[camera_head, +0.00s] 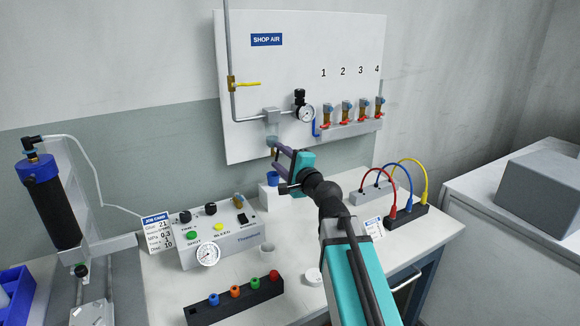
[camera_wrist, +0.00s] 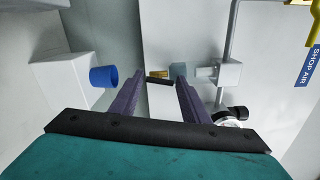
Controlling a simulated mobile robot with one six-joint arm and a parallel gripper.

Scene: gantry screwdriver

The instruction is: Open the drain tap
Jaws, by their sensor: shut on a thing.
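The drain tap sits under the small translucent filter bowl (camera_head: 271,142) on the air line, low on the white board. In the wrist view, its brass body (camera_wrist: 156,74) and dark handle (camera_wrist: 160,82) lie between the purple fingers of my gripper (camera_wrist: 160,85). My gripper (camera_head: 277,150) is shut on the dark handle, which spans the gap between the fingertips. The filter bowl (camera_wrist: 178,70) is beside the right fingertip in that view. In the head view, my fingers hide most of the tap.
A blue cup (camera_head: 272,178) stands on a white block (camera_head: 267,197) just below my gripper. A pressure gauge (camera_head: 306,114) and a yellow-handled valve (camera_head: 246,84) are on the board above. A control box (camera_head: 222,237) and sockets with cables (camera_head: 405,216) stand on the bench.

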